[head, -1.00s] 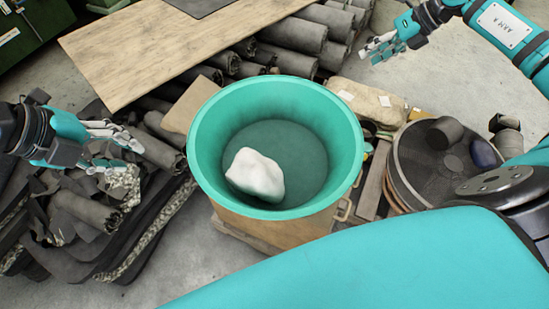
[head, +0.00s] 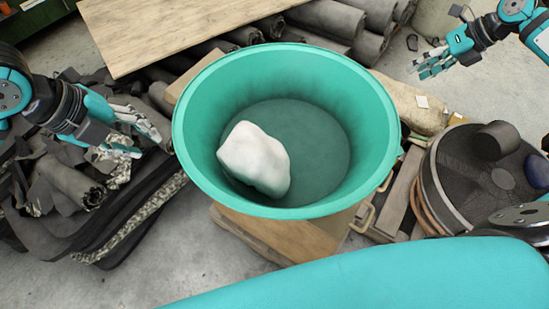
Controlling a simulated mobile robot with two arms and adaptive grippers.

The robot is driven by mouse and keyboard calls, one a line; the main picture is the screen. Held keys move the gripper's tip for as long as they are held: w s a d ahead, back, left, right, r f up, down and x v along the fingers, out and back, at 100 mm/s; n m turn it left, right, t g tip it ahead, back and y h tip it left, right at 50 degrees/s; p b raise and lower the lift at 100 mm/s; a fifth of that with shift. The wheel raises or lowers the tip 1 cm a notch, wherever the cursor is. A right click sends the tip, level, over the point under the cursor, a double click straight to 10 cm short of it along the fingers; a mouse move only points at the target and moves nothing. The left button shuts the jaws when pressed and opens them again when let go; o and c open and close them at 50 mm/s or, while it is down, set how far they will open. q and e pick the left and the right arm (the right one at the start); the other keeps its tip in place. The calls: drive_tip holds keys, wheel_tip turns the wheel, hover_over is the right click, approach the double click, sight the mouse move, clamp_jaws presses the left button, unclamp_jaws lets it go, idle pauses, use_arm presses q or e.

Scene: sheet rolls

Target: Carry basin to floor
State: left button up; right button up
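The basin (head: 190,140) is a large round teal tub, upright, with a white lump (head: 253,160) lying inside it. It appears above a wooden box or crate (head: 275,235); its underside contact is hidden. The grey concrete floor (head: 200,250) shows in front and to the left of the crate. My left gripper (head: 143,143) is left of the basin, fingers spread, empty and apart from the rim. My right gripper (head: 430,66) is beyond the basin's far right side, fingers spread, empty and apart from the rim.
A pile of dark rolls and sheet scraps (head: 75,185) lies at left. A wooden board (head: 170,35) and grey rolls (head: 325,20) lie behind the basin. A round dark drum (head: 475,175) with items on it stands at right. A teal surface fills the lower right.

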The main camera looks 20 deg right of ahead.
sight(190, 164)
use_arm(q)
drive_tip(key=shift+s+a+f, duration=0.1)
drive_tip(key=shift+a+f, duration=0.05)
drive_tip(key=shift+f, duration=0.25)
use_arm(e)
drive_tip(key=shift+a+f, duration=0.15)
drive_tip(key=shift+f, duration=0.2)
